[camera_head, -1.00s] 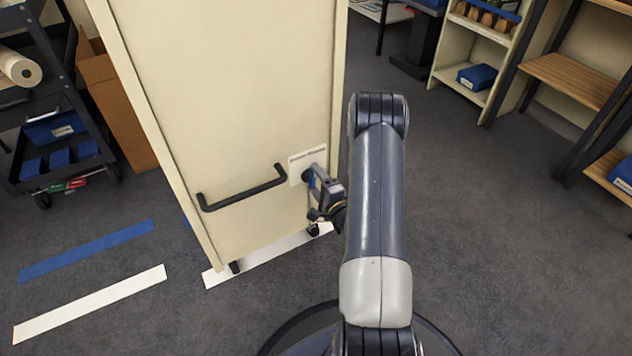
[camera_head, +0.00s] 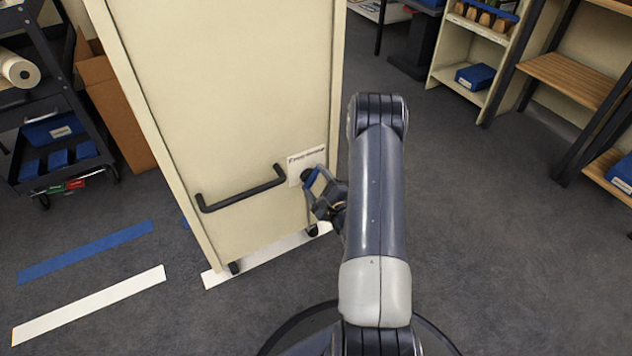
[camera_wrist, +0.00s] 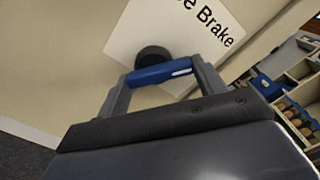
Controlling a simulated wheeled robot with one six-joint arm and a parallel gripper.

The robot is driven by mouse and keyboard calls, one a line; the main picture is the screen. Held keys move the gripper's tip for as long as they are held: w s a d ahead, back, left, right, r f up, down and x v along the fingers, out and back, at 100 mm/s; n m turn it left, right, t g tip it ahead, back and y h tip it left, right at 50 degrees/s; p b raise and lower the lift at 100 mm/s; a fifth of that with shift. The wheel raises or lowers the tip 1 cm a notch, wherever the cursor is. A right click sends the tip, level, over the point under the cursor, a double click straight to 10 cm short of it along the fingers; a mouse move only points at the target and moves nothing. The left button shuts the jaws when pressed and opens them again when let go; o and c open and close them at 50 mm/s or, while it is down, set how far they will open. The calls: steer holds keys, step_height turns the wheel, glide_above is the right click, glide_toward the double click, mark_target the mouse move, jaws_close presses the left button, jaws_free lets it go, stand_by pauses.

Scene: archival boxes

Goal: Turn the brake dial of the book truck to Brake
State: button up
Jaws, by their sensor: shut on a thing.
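The book truck (camera_head: 225,90) is a tall cream panel with a black bar handle (camera_head: 243,196). Its pale label plate (camera_head: 305,162) is at the panel's right edge. In the wrist view the plate (camera_wrist: 150,25) reads "Brake", with only an "e" of the word before it showing. The brake dial has a black round hub (camera_wrist: 153,55) and a blue grip bar (camera_wrist: 160,74) with a white mark towards its right end. My gripper (camera_wrist: 162,78) is shut on the blue bar, one finger at each end. In the head view my gripper (camera_head: 317,186) is tilted at the plate, and the dial is mostly hidden.
A dark cart (camera_head: 55,110) with blue boxes and a cardboard box (camera_head: 115,110) stand left of the truck. White (camera_head: 90,305) and blue (camera_head: 85,252) strips mark the floor. Shelves (camera_head: 570,78) stand at the right. The grey floor right of my arm is clear.

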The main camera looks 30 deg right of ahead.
stand_by(0.3)
steer(key=o, duration=1)
steer(key=s+p, duration=0.2)
steer(key=s, duration=0.8)
steer(key=shift+s+d, duration=0.15)
steer(key=shift+s, duration=0.25)
steer(key=w+b, duration=0.2)
steer(key=w, duration=0.9)
